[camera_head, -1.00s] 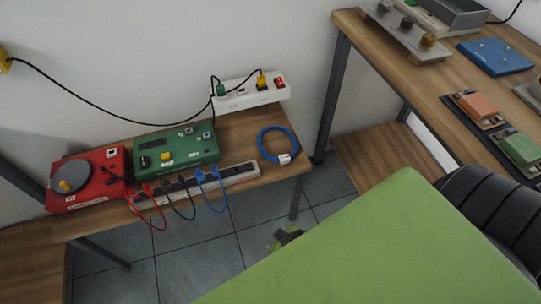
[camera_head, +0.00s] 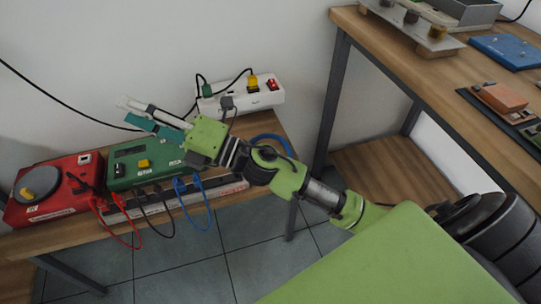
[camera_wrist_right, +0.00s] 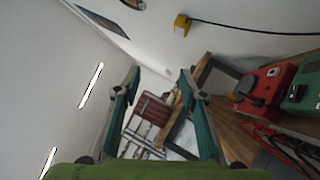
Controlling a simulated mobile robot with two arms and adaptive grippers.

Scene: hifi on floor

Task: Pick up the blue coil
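The blue coil (camera_head: 272,136) lies on the right end of the low wooden shelf in the head view. My right arm crosses in front of it, so only its upper arc shows. My right gripper (camera_head: 126,110) is up and left of the coil, above the green box, pointing left and away from the coil. In the right wrist view its two teal fingers (camera_wrist_right: 160,72) are spread apart with nothing between them. The coil is not seen in the wrist view. My left gripper is not in view.
A green box (camera_head: 120,165) and a red box (camera_head: 60,190) with cables stand on the shelf (camera_head: 60,237). A white power strip (camera_head: 255,100) is behind the coil. A taller wooden table (camera_head: 400,62) with parts stands at right.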

